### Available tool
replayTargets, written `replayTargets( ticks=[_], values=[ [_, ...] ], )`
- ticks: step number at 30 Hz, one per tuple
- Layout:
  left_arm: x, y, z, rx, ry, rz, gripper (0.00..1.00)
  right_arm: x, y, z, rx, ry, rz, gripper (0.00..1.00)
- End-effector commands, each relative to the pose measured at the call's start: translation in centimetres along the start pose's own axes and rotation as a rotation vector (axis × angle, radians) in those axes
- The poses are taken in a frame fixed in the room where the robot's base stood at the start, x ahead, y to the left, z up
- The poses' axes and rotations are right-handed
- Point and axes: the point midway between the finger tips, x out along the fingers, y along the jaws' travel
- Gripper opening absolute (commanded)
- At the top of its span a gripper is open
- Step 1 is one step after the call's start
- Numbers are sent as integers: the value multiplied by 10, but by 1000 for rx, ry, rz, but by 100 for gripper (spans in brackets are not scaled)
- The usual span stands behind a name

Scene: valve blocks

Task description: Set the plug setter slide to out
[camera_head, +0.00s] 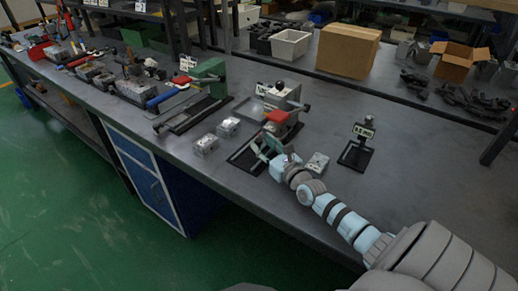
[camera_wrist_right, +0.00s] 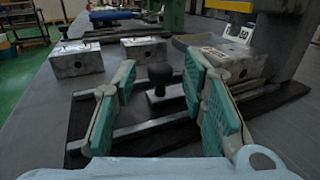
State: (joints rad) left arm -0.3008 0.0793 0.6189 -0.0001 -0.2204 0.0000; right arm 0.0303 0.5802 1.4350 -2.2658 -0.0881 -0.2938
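The plug setter (camera_head: 283,117) stands on the bench, with a red part on top and a black base with rails. In the right wrist view, its slide shows as a small metal block (camera_wrist_right: 166,92) with a black knob (camera_wrist_right: 160,73), above two metal rails. My right gripper (camera_head: 263,150) is low over the front of the plug setter. In the right wrist view, my right gripper (camera_wrist_right: 158,82) is open, with green-padded fingers left and right of the knob; contact cannot be told. In the head view, the gripper and arm hide part of the slide. My left gripper is not in view.
Metal valve blocks (camera_head: 206,145) (camera_head: 228,127) sit left of the plug setter. Another block (camera_head: 317,162) lies right of my gripper. A black stand with a label (camera_head: 361,148) is further right. A green fixture (camera_head: 208,72) stands behind left. The front right bench is bare.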

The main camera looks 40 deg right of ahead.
Motion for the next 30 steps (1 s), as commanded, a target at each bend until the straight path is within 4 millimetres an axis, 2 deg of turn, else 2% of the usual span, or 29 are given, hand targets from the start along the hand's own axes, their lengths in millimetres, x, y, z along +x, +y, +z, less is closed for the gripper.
replayTargets(
  ticks=[2,6,15,23,30],
  values=[
    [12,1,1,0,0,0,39,13,0,-4,1,-2,-1,39],
    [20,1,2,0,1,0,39,26,0,-2,1,0,-1,39],
    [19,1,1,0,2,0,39,29,0,0,1,2,-1,39],
    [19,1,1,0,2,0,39,29,0,0,2,1,0,0],
    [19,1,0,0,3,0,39,29,0,1,1,1,-1,0]
  ],
)
